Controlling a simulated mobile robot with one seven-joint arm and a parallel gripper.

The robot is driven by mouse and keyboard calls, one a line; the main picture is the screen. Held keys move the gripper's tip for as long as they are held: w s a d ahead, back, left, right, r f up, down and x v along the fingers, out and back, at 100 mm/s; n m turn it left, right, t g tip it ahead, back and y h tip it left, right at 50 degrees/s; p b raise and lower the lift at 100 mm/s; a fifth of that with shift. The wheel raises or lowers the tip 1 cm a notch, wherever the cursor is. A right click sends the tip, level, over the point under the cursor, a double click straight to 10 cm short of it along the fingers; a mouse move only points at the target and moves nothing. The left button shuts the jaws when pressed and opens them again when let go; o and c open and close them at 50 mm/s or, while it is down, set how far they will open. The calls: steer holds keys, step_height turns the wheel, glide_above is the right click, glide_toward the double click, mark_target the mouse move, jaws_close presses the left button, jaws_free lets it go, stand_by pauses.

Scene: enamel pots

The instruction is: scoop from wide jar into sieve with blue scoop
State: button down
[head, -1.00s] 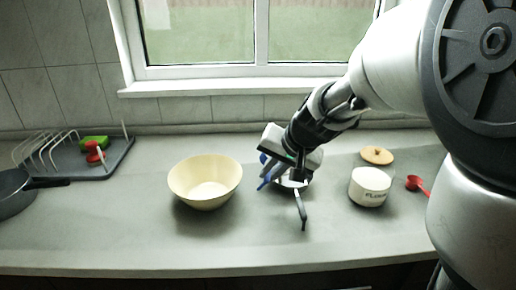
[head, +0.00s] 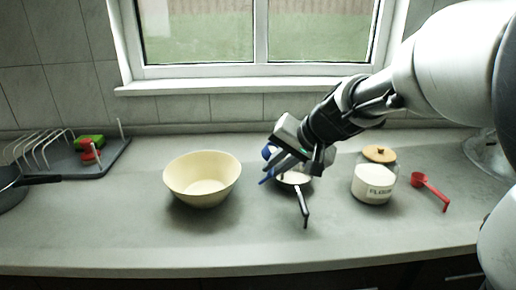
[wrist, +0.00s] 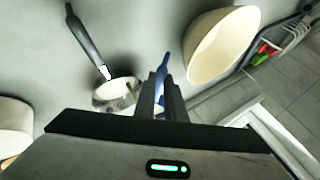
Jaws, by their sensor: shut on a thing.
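My gripper (head: 278,166) is shut on the blue scoop (head: 267,153), just above and left of the sieve. In the wrist view, the blue scoop (wrist: 163,55) shows between my fingers (wrist: 160,98); its bowl is mostly hidden. The sieve (head: 297,179) lies on the counter with its black handle toward the front; it also shows in the wrist view (wrist: 116,95). Something pale shows in it, but I cannot tell whether it is powder. The wide jar (head: 373,185), labelled flour, stands right of the sieve with white contents.
A wooden lid (head: 379,154) shows at the jar's top or behind it. A cream bowl (head: 203,180) stands left of the sieve. A red scoop (head: 431,190) lies right of the jar. A dish rack (head: 70,160) and dark pan (head: 10,190) are far left. The front counter is clear.

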steer(key=shift+d+b, duration=0.2)
steer(key=shift+b, duration=0.15)
steer(key=d+m+t+y, duration=0.1)
steer(key=t+y, duration=0.1)
steer(key=y, duration=0.1)
steer(key=s+d+m+t+y, duration=0.1)
steer(key=d+m+t+y, duration=0.1)
steer(key=y, duration=0.2)
steer(key=d+m+t+y, duration=0.1)
steer(key=d+t+y, duration=0.1)
steer(key=y, duration=0.2)
steer(key=shift+s+d+m, duration=0.25)
steer(key=shift+m, duration=0.05)
steer(key=shift+r+t+y, duration=0.3)
steer(key=shift+r, duration=0.05)
